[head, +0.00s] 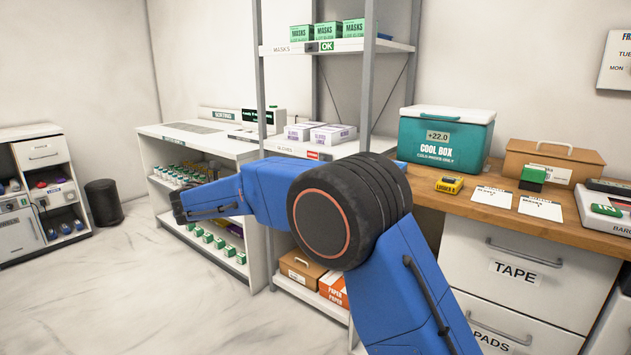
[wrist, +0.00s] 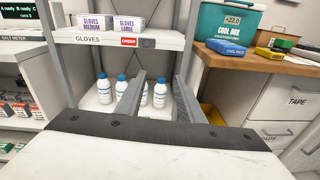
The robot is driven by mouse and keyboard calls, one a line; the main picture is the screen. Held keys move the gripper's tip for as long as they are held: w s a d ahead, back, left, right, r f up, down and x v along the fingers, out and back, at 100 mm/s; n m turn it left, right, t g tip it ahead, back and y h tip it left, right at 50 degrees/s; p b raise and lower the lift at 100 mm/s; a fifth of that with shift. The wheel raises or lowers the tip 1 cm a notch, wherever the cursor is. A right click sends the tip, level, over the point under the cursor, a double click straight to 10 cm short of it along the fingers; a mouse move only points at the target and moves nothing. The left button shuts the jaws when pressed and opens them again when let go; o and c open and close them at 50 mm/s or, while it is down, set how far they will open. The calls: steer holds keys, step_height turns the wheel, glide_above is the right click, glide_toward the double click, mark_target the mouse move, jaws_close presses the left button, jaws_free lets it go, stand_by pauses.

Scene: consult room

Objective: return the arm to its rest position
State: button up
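My arm (head: 255,190) is blue with a thick black joint and reaches from the lower right across the middle of the head view. The fingers of my gripper cannot be made out there. In the wrist view my gripper (wrist: 158,100) shows two grey fingers standing apart, with nothing held between them. Several white bottles with blue caps (wrist: 104,91) stand on a shelf beyond the fingers. One finger partly covers them.
A metal rack (head: 260,70) stands behind my arm, with glove boxes (head: 333,135) on it. To its right is a wooden counter (head: 470,205) with a teal cool box (head: 445,140). A white shelf unit (head: 215,150) stands left. Open floor (head: 130,290) lies at lower left.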

steer(key=s+d+r+m+g+y, duration=0.1)
steer(key=s+d+m+g, duration=0.3)
steer(key=d, duration=1)
steer(key=s+d+m+g+y, duration=0.15)
steer(key=s+d+m, duration=0.35)
steer(key=d, duration=0.9)
steer(key=s+d+f+m+g+y, duration=0.25)
steer(key=s+d+m+g, duration=0.2)
steer(key=s+d, duration=0.95)
steer(key=s+f+m+y, duration=0.2)
steer(key=s+f+m, duration=0.2)
steer(key=s, duration=0.5)
steer(key=s+d+f+m+t+y, duration=0.1)
steer(key=s+f+m, duration=0.3)
steer(key=s, duration=0.5)
steer(key=s+f+m+y, duration=0.3)
steer(key=s+f+m, duration=0.1)
steer(key=s, duration=0.5)
steer(key=shift+s+d+f+m+t, duration=0.2)
steer(key=shift+d+f+m+t, duration=0.15)
steer(key=shift+m, duration=0.5)
